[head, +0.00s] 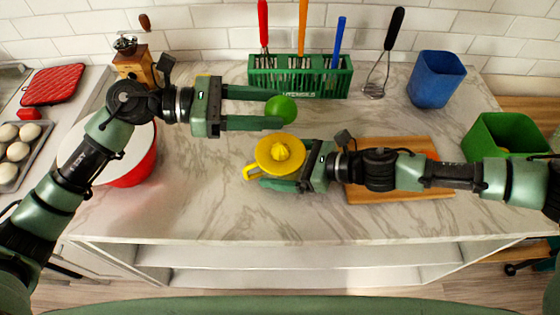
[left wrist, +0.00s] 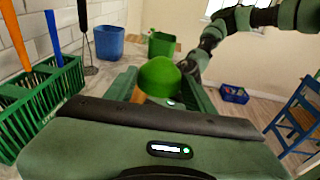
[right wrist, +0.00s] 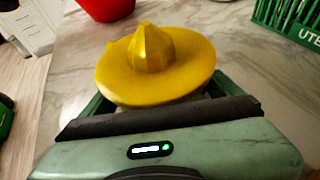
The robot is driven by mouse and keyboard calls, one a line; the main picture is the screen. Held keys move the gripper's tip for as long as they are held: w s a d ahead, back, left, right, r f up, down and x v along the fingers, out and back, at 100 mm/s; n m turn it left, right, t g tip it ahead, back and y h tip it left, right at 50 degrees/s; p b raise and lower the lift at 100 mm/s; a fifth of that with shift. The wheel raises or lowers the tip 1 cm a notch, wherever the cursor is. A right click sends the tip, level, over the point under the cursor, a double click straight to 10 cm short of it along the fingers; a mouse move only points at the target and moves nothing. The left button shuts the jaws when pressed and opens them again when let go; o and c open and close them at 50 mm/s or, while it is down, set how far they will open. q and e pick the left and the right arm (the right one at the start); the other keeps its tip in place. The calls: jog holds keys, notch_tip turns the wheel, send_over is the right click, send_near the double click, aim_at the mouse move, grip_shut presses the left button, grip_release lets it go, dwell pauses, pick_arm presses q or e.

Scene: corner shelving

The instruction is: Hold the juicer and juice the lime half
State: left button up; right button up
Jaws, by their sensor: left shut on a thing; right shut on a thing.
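The yellow juicer (head: 279,155) stands on the marble counter with its ridged cone facing up and a small handle to its left. My right gripper (head: 284,183) is shut on the juicer from the right; the juicer fills the right wrist view (right wrist: 155,65). The green lime half (head: 282,109) is held between the fingertips of my left gripper (head: 275,110), above and just behind the juicer in the head view. The lime half also shows as a green dome in the left wrist view (left wrist: 159,77). Lime and juicer look apart.
A green utensil rack (head: 300,80) stands at the back wall, with a whisk (head: 384,60) beside it. A blue bin (head: 436,79) and a green bin (head: 505,137) are at right. A wooden board (head: 385,195) lies under my right arm. A red-and-white bowl (head: 135,170) is at left.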

aim_at(267, 153)
pick_arm(q)
jog(key=shift+f, duration=0.1)
jog(key=shift+f, duration=4.75)
jog(key=o, duration=0.7)
jog(key=c, duration=0.7)
